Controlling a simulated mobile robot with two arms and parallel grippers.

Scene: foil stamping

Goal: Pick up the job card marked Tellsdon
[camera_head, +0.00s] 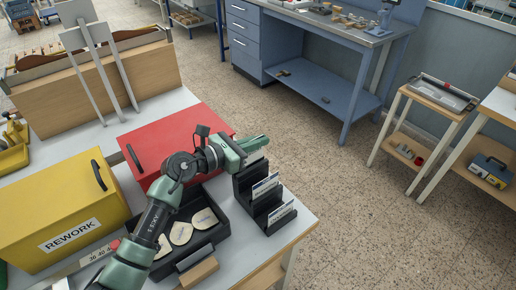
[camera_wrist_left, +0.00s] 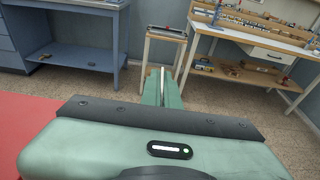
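The black stepped card rack (camera_head: 243,188) stands at the table's right edge. White job cards show in its middle step (camera_head: 265,185) and front step (camera_head: 281,213); their print is too small to read. My left gripper (camera_head: 256,143) is over the rack's back step, with its green fingers close together. A white job card (camera_head: 257,156) shows just below the fingers. In the left wrist view a thin pale edge stands between the fingertips (camera_wrist_left: 162,90), and the fingers look closed on this card. Its name is not legible. My right gripper is not in view.
A red box (camera_head: 190,125) lies behind my left arm, and a yellow REWORK box (camera_head: 65,215) is at left. A black tray (camera_head: 212,236) with pale pieces is left of the rack. Open floor lies to the right; a blue bench (camera_head: 315,90) stands behind.

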